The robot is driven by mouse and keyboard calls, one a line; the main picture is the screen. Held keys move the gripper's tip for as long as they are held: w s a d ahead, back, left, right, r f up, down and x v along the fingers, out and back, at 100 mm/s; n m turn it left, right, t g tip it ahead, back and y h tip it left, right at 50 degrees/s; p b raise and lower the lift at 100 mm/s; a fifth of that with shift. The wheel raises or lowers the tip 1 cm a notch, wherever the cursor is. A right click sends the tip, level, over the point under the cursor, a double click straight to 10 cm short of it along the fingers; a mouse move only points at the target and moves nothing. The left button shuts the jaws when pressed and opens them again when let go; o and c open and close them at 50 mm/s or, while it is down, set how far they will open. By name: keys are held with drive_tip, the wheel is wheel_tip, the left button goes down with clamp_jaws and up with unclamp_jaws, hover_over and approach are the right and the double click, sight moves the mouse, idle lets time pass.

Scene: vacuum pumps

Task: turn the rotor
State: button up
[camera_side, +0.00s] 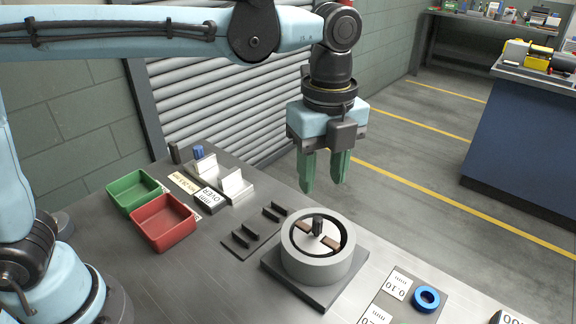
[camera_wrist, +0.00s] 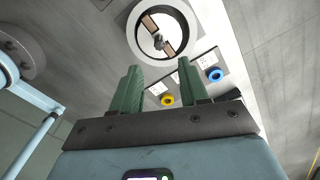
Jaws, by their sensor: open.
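The pump housing (camera_side: 293,250) is a grey ring on a dark square base plate near the table's front right. Inside it sits the rotor (camera_side: 312,240), a pale disc with brown vanes and a dark upright knob (camera_side: 318,224) at its centre. The wrist view shows the housing (camera_wrist: 136,41) at the top, with the rotor (camera_wrist: 153,30) and its dark knob (camera_wrist: 159,41) inside. My gripper (camera_side: 323,188) has green fingers pointing down, apart and empty, in the air above the pump. In the wrist view my gripper (camera_wrist: 157,68) also shows nothing between its fingers.
A green bin (camera_side: 134,204) and a red bin (camera_side: 164,236) stand at left. A dark plate with small upright black pieces (camera_side: 246,236) lies left of the pump. A blue ring (camera_side: 426,298) and labels lie at right; a yellow ring (camera_wrist: 167,100) shows in the wrist view.

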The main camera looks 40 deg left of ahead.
sight(318, 218)
drive_tip(key=m, duration=0.7)
drive_tip(key=shift+f, duration=0.35)
drive_tip(key=m, duration=0.4)
drive_tip(key=shift+f, duration=0.15)
drive_tip(key=m, duration=0.4)
drive_tip(key=shift+f+m, duration=0.15)
drive_tip(key=shift+m, duration=0.25)
drive_tip(key=shift+f, duration=4.5)
clamp_jaws()
